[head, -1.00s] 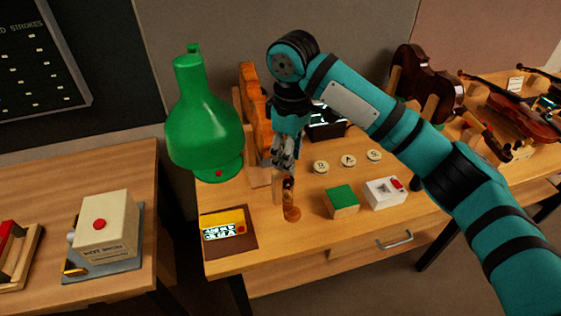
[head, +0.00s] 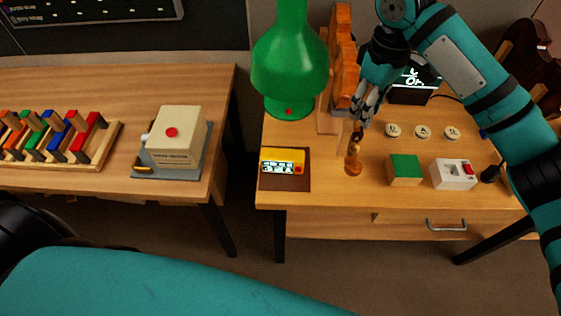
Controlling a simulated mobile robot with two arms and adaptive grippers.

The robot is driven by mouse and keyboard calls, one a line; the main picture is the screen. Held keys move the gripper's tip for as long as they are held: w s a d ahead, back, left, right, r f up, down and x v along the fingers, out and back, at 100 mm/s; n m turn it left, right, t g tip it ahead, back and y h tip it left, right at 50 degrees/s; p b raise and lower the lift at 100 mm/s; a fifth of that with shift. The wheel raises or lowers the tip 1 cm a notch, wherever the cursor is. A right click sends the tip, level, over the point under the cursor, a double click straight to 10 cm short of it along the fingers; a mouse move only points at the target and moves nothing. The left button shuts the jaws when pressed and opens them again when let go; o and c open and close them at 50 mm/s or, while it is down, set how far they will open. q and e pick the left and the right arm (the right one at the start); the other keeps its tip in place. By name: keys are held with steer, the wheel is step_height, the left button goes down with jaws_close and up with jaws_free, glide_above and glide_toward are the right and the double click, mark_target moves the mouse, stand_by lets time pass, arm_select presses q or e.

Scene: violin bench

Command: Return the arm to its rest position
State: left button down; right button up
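My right arm comes in from the right over the bench. Its gripper (head: 361,117) points down just above a small upright brown wooden piece (head: 353,162) near the bench's front. The fingertips are close to the top of this piece; I cannot tell whether they touch or hold it. A teal link of my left arm (head: 150,285) crosses the bottom left. My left gripper is out of view.
A green lamp (head: 288,60), a tuner-like yellow device (head: 284,156), a green-topped block (head: 405,170) and a white switch box (head: 453,174) stand on the bench (head: 330,195). The left table (head: 90,85) holds a cream box (head: 177,135) and coloured blocks (head: 55,135). A gap separates the tables.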

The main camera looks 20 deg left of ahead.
stand_by(0.3)
steer(key=s+a+f+m+t+y, duration=0.1)
steer(key=s+f+m+y, duration=0.1)
steer(key=s+f, duration=0.5)
steer(key=s+f+m+y, duration=0.1)
steer(key=s+f+y, duration=0.3)
steer(key=f, duration=0.6)
steer(key=s+d+f+m+t+h, duration=0.1)
steer(key=s+d+f+m+h, duration=0.25)
steer(key=s+d, duration=0.6)
steer(key=s+d+f+m+t+h, duration=0.2)
steer(key=s+d+f+m, duration=0.15)
steer(key=s+d, duration=0.6)
step_height(320, 180, down, 29)
steer(key=d+g+b, duration=0.2)
steer(key=b, duration=0.1)
steer(key=s+d+f+g+b, duration=0.1)
steer(key=s+d+f+b, duration=0.1)
steer(key=s+f, duration=1.3)
step_height(320, 180, down, 3)
steer(key=shift+s+d+r+b, duration=0.1)
steer(key=shift+s+d+b, duration=0.25)
steer(key=shift+d, duration=0.2)
